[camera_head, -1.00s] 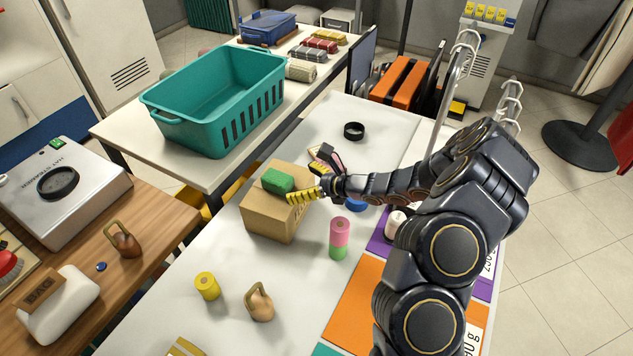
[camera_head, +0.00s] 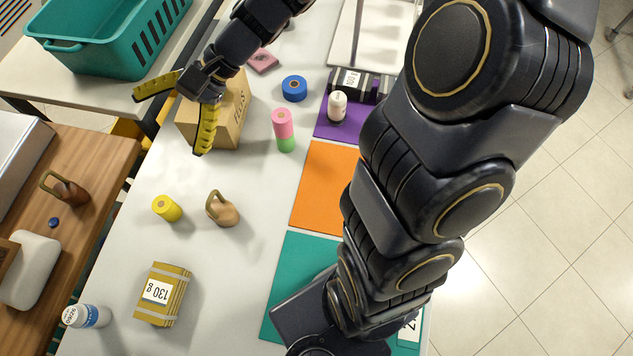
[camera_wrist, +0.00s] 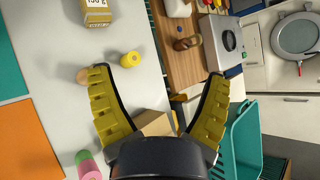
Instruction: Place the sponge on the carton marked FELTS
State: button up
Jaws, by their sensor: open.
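The brown cardboard carton (camera_head: 231,118) marked FELTS stands on the white table in the head view, partly covered by my gripper. Part of it also shows between the finger bases in the wrist view (camera_wrist: 155,123). My gripper (camera_head: 168,124) is open and empty, its yellow fingers spread wide above the carton's left side. In the wrist view my gripper (camera_wrist: 157,72) has clear space between its fingertips. The green block that appears to be the sponge was on the carton's top earlier. It is not visible now and may be hidden behind my gripper.
A pink-and-green roll (camera_head: 284,130) and blue tape (camera_head: 294,88) stand right of the carton. A yellow roll (camera_head: 167,208), a tan weight (camera_head: 222,208) and a banded yellow bundle (camera_head: 163,294) are nearer. A teal basket (camera_head: 100,45) is at upper left.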

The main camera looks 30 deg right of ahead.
jog(key=s+d+r+n+g+h, duration=0.1)
jog(key=s+d+n+g+h, duration=0.15)
jog(key=s+n+h, duration=0.7)
jog(key=s+d+r+n+h, duration=0.1)
jog(key=s+d, duration=0.6)
jog(key=s, duration=0.3)
jog(key=shift+s+d+h, duration=0.25)
jog(key=shift+d+h, duration=0.1)
jog(key=shift+d, duration=0.05)
